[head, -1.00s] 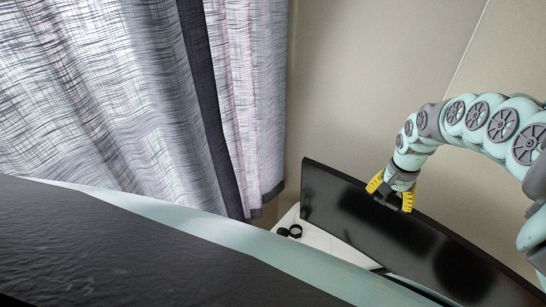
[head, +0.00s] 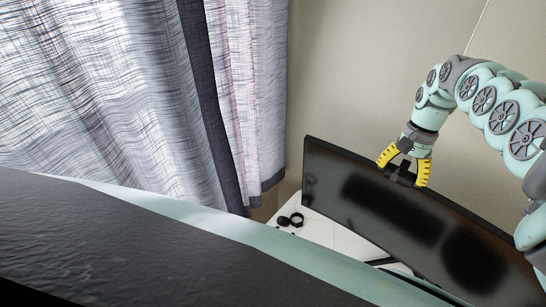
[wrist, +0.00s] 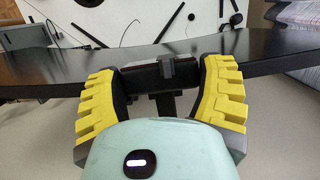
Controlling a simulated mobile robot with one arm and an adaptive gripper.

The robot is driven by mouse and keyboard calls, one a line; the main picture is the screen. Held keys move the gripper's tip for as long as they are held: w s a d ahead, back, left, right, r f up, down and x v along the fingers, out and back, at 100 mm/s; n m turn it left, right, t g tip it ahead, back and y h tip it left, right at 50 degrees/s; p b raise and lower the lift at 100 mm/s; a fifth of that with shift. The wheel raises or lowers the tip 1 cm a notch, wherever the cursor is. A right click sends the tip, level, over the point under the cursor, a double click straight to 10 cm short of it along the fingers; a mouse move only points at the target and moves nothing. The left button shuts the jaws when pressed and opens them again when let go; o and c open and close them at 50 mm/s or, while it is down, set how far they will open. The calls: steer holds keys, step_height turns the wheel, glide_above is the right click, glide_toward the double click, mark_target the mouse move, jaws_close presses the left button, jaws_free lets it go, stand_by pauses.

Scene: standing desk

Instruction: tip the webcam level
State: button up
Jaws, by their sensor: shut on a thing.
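The webcam (head: 401,173) is a small dark block on the top edge of the black monitor (head: 345,205). In the head view my gripper (head: 403,170) reaches down from the upper right, with one yellow finger on either side of the webcam. In the wrist view the webcam (wrist: 150,78) is a dark bar between the two yellow fingers of my gripper (wrist: 160,78), which is shut on it. A dark clip or stand part shows below it. The webcam's front is hidden, and I cannot tell whether it is level.
The monitor's long top edge (wrist: 270,50) crosses the wrist view. Small black items (head: 290,220) lie on the white desk (head: 322,232) left of the monitor. A grey curtain (head: 100,90) hangs at the left. The wall (head: 370,70) is close behind the monitor.

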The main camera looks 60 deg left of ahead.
steer(key=shift+a+f+b, duration=0.15)
steer(key=shift+f+b, duration=0.2)
steer(key=shift+b, duration=0.8)
steer(key=shift+r+g+b, duration=0.1)
steer(key=shift+g+b, duration=0.25)
steer(key=shift+g, duration=0.05)
steer(key=shift+r, duration=0.25)
steer(key=o, duration=1.1)
steer(key=shift+r, duration=0.1)
steer(key=v, duration=1.2)
steer(key=shift+a, duration=0.15)
